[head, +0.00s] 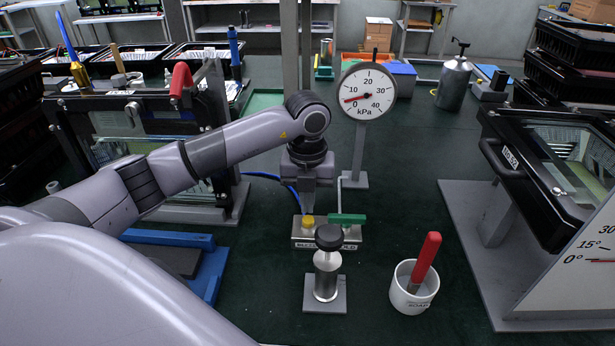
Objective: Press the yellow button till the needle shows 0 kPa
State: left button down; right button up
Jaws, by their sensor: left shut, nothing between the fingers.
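The yellow button (307,222) sits on the left of a small grey valve block (322,243) that also carries a green lever (347,219). My left gripper (306,209) points straight down over the button, shut and empty. I cannot tell whether its fingertips touch the button. The round white gauge (369,84) stands on a post behind. Its red needle (354,98) points left and slightly down, below the 10 and near the low end of the scale. The exact reading is too small to tell. My right gripper is not in view.
A metal plunger bottle with a black cap (328,262) stands in front of the block. A white soap cup (413,288) with a red-handled tool is to its right. Black-framed housings (548,170) stand at right and left. A blue hose (268,178) runs behind my gripper.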

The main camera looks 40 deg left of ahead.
aim_at(308, 221)
pick_arm(q)
jog(key=shift+f, duration=1.2)
